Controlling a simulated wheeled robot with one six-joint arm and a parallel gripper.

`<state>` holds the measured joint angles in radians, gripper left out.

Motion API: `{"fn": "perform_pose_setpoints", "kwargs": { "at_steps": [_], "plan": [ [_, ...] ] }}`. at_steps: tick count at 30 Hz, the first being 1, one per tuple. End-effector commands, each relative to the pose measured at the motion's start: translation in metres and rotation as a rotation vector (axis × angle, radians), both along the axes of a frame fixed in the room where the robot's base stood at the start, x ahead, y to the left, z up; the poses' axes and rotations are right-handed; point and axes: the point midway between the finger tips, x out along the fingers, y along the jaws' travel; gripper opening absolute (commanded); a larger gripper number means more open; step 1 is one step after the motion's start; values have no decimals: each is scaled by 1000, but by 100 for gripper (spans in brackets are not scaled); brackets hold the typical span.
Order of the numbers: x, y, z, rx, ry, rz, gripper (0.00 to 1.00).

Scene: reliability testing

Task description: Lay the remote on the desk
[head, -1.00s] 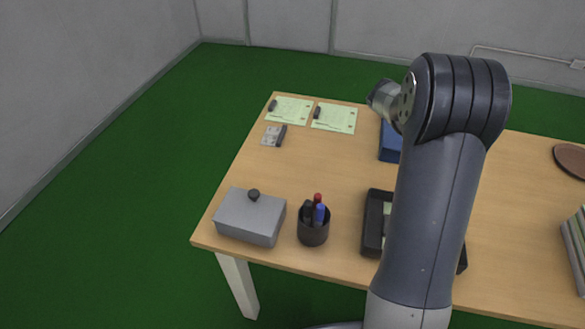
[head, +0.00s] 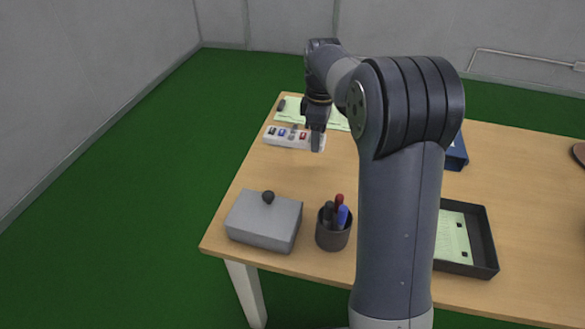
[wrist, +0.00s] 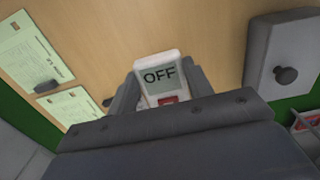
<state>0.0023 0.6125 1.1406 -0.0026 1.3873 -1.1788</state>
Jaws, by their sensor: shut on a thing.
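My gripper (head: 317,140) is over the far left part of the desk (head: 255,175), pointing down. In the wrist view my gripper (wrist: 165,88) is shut on the remote (wrist: 158,72), a white body with a grey "OFF" display and a red key. Its near part is hidden by the gripper. In the head view a white strip (head: 278,140) with small coloured keys lies at and left of the fingertips; I cannot tell for sure whether it is the held remote. Whether the remote touches the desk cannot be told.
Green sheets (head: 292,108) lie beyond the gripper. A grey box (head: 262,222) with a dark knob and a pen cup (head: 333,236) stand at the near left. A black tray (head: 491,250) and a blue object (head: 457,155) are to the right.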

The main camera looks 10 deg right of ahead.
Motion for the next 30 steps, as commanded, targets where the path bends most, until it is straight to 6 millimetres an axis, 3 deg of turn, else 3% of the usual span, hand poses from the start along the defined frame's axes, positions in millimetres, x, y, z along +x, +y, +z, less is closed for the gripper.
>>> {"fn": "perform_pose_setpoints", "kwargs": {
  "at_steps": [4, 11, 18, 30],
  "plan": [
    [0, 2, -28, 5, 3, 2, 3],
    [0, 2, -52, 3, 2, 1, 3],
    [-1, 2, -90, 2, 3, 1, 3],
    [0, 2, -97, 2, 0, 1, 3]
  ]
}}
